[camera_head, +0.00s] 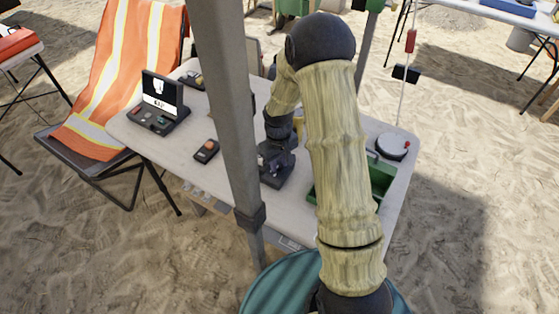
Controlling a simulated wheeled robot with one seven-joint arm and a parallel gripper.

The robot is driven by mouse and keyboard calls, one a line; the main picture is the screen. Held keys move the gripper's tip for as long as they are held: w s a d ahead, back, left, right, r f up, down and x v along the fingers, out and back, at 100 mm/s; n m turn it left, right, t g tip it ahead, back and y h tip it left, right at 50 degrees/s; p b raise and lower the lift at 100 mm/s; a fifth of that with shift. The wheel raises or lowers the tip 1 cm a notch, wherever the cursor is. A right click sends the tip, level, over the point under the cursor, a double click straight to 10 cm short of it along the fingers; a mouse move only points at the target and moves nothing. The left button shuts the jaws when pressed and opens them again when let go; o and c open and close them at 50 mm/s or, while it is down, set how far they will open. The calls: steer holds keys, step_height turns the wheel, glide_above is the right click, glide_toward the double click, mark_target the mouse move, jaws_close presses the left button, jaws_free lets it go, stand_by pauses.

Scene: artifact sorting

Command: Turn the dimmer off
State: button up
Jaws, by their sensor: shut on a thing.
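No thing is clearly recognizable as the dimmer. A small dark box with an orange-red part (206,150) lies on the table left of the post, apart from my gripper. A dark device with an upright screen (160,105) and small coloured controls stands farther left on the table.
The grey post (238,120) stands close to my gripper's left. An orange striped chair (115,75) stands at the left.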

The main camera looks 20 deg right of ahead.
mark_target(278, 165)
steer(key=shift+a, duration=0.1)
steer(key=o, duration=1)
step_height(278, 165, up, 17)
steer(key=shift+r, duration=0.2)
steer(key=shift+w, duration=0.15)
